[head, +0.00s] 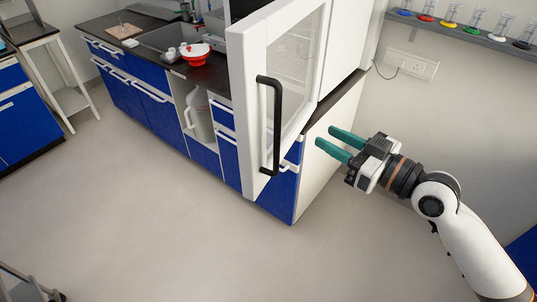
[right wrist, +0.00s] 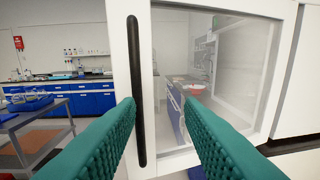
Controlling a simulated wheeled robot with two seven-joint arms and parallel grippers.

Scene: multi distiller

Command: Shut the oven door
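The oven door (head: 247,110) is white with a glass window and stands open, swung out from the white oven body (head: 347,40). Its long black handle (head: 277,125) runs upright near the door's free edge. In the right wrist view the door (right wrist: 175,162) fills the middle and right, with the handle (right wrist: 137,90) left of centre. My right gripper (head: 324,142) has green fingers, spread apart with nothing between them. It is to the right of the door in the head view, apart from the handle. My left gripper is not in view.
The oven stands on a blue and white cabinet (head: 285,192) with a dark top. A counter with a sink (head: 172,40) and a red-and-white pot (head: 195,53) extends left. A shelf (head: 470,33) with glassware is on the right wall. The floor (head: 150,215) in front is clear.

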